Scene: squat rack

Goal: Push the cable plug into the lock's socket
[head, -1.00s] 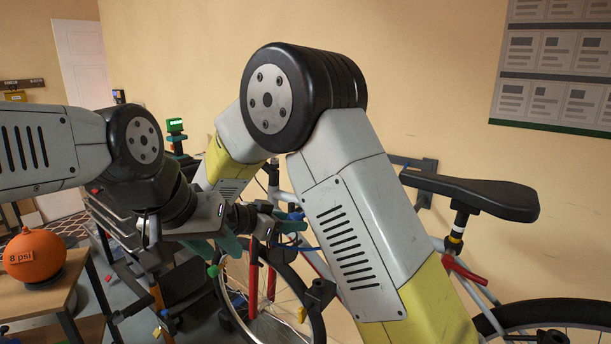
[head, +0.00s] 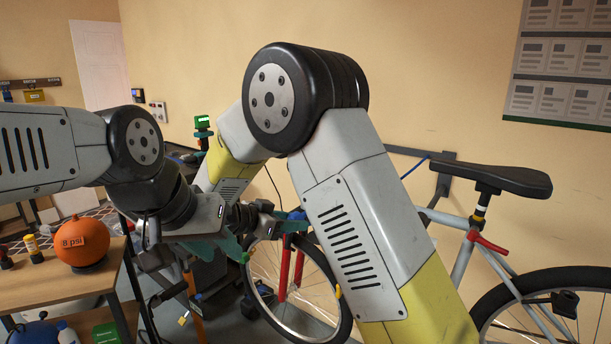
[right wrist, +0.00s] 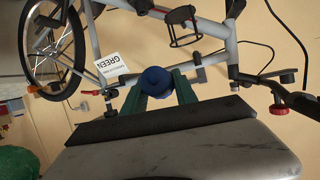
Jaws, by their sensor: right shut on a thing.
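My right gripper (right wrist: 158,98) has green fingers shut on a round blue piece (right wrist: 157,80), which I take to be the cable plug. In the head view my right gripper (head: 282,226) is partly hidden behind my own forearm, with a bit of blue (head: 297,214) at its tips. A thin blue cable (head: 413,167) shows to the right of that forearm, near the wall bracket. My left gripper (head: 222,246) has teal fingers low and to the left; whether they are open is unclear. I cannot make out the lock's socket.
A bicycle (head: 470,250) stands by the wall, its saddle (head: 495,176) beside a dark bracket (head: 445,172). A wooden table (head: 50,288) with an orange ball (head: 82,243) is at the left.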

